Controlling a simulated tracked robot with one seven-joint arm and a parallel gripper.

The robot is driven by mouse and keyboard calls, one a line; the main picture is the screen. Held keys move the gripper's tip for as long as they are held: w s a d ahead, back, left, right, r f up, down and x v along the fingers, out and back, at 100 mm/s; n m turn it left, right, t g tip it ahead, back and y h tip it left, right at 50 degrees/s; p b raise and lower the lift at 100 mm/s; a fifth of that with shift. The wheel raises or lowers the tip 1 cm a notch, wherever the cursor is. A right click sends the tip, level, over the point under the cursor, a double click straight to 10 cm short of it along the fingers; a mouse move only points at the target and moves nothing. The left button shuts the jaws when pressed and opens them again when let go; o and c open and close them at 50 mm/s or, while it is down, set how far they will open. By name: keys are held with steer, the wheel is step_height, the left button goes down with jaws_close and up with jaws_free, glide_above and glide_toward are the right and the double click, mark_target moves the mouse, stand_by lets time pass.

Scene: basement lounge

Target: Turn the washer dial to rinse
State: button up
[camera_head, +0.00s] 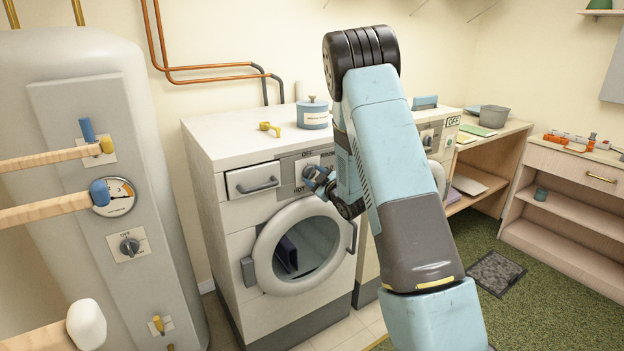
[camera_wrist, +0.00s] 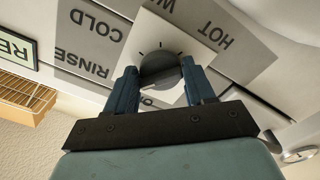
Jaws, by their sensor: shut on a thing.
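The washer (camera_head: 232,217) is a white front-loader with a round glass door. Its dark round dial (camera_wrist: 160,66) sits on a white square plate in the wrist view, ringed by upside-down labels. RINSE (camera_wrist: 82,63) and COLD are to the left, HOT is to the upper right, and a partly hidden label starting with O is below. My gripper (camera_wrist: 160,84) has its blue fingers on either side of the dial, shut on it. In the head view my gripper (camera_head: 320,182) is at the washer's panel and partly covers the dial. The dial's exact setting is unclear.
A blue-grey canister (camera_head: 312,114) and a small yellow object (camera_head: 269,129) stand on the washer top. A tall grey tank (camera_head: 84,190) with wooden bars in front is at the left. A second machine is partly behind my arm. A wooden desk (camera_head: 491,138) is at the right.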

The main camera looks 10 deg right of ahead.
steer(key=shift+a+f, duration=0.15)
steer(key=o, duration=1)
steer(key=v, duration=1.4)
steer(key=shift+o, duration=0.2)
